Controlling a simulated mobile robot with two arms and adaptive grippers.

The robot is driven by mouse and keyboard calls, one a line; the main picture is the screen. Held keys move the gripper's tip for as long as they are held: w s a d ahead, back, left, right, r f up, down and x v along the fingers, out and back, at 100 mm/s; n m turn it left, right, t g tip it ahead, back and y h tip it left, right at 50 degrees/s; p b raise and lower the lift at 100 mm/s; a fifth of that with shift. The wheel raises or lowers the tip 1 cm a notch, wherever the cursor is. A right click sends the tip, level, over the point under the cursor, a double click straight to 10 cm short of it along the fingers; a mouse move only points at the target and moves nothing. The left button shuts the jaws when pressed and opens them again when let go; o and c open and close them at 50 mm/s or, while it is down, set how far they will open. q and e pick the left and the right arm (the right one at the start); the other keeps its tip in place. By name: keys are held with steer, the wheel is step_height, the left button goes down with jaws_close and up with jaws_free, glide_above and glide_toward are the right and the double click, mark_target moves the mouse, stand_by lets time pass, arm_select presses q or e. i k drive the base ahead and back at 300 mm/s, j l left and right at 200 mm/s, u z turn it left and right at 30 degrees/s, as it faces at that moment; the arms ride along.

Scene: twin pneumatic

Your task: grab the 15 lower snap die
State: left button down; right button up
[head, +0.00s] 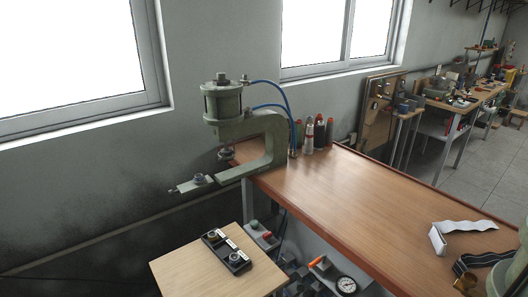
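A black die holder (222,257) lies on a small light wooden table at the lower middle. It carries a small metal die (211,236) at its far left end and another metal die (235,257) nearer the front right, with white labels beside them. The labels are too small to read, so I cannot tell which die is the 15 lower one. A green C-frame pneumatic press (262,135) stands at the left end of the workbench, with a small metal piece (198,179) on its lower arm. Neither of my grippers is in view.
The brown workbench (370,200) is mostly clear. Bottles (319,132) stand at its back near the press's blue hoses. A white strip (465,226), a black strap and a greenish machine part sit at the right. A gauge (346,285) and clutter lie below the bench.

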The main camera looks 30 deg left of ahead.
mark_target(199, 177)
steer(key=u, duration=1.35)
